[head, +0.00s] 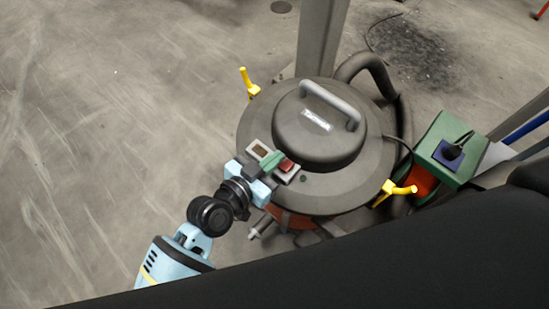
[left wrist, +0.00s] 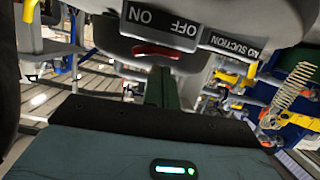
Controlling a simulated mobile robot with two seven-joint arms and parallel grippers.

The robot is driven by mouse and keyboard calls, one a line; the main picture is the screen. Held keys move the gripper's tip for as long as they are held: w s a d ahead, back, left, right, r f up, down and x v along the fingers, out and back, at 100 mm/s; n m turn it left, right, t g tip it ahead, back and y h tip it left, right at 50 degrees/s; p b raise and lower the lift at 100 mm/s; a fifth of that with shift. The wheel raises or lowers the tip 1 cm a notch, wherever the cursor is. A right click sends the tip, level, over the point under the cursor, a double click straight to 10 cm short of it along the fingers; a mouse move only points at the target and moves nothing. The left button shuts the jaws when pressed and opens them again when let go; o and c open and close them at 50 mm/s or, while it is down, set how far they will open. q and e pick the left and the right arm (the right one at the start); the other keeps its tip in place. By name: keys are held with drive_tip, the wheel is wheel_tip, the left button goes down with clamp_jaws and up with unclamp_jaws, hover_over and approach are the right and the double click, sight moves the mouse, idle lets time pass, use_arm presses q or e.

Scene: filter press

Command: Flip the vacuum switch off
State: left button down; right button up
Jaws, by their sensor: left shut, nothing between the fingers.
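The vacuum (head: 330,190) stands on the floor with a round grey lid and a domed top with a handle. Its red switch (head: 287,166) sits on a small panel at the left of the lid. In the left wrist view the red switch (left wrist: 157,51) is beside upside-down ON and OFF labels (left wrist: 165,20). My left gripper (head: 273,160) is shut and empty, its green fingers right by the switch. The fingers also show in the left wrist view (left wrist: 161,88). I cannot tell whether they touch the switch, nor its position. My right gripper is out of view.
Yellow clamps (head: 248,83) stick out on both sides of the lid. A green box with a blue socket (head: 451,151) stands at the right, with a cable. A grey post (head: 322,38) rises behind. The floor at the left is clear.

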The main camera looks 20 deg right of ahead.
use_arm(q)
drive_tip(key=r+p, duration=0.1)
drive_tip(key=r, duration=0.2)
drive_tip(key=shift+a+r+p, duration=0.1)
drive_tip(key=shift+a+p, duration=0.1)
drive_tip(key=shift+p, duration=0.15)
drive_tip(key=p+v, duration=0.1)
drive_tip(key=v, duration=0.8)
drive_tip(key=shift+s+a, duration=0.15)
drive_tip(key=shift+s, duration=0.05)
